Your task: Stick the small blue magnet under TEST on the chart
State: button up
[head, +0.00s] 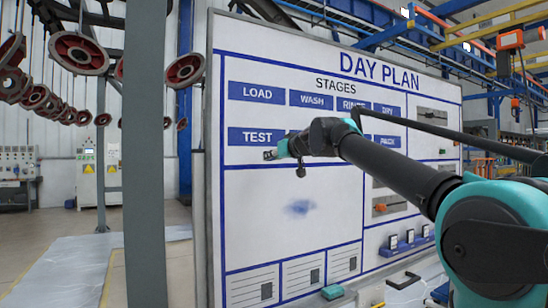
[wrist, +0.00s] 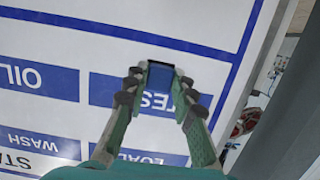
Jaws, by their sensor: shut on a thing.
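The chart is a white DAY PLAN board (head: 232,200) with blue lines and blue stage labels. The TEST label (head: 250,137) is in the lower stage row at the left; it shows upside down in the wrist view (wrist: 136,98), partly hidden by my gripper. My gripper (head: 270,155) is at the lower right edge of TEST in the head view. In the wrist view my gripper (wrist: 160,78) is shut on the small blue magnet (wrist: 160,75), a dark-edged block between the fingertips that overlaps the TEST label. I cannot tell whether the magnet touches the board.
A grey post (head: 146,150) stands left of the board. A blue smudge (head: 299,208) marks the white area below the stages. A teal block (head: 332,292) lies at the board's foot, near a small blue rack (head: 405,246). Red hook wheels (head: 80,53) hang at the left.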

jog(key=r+x, duration=0.1)
jog(key=x, duration=0.5)
jog(key=shift+w+a, duration=0.2)
jog(key=shift+a, duration=0.05)
jog(key=shift+w+a+r, duration=0.1)
jog(key=shift+w+a, duration=0.05)
jog(key=shift+w, duration=0.05)
dwell(1.0)
jog(key=o, duration=1.1)
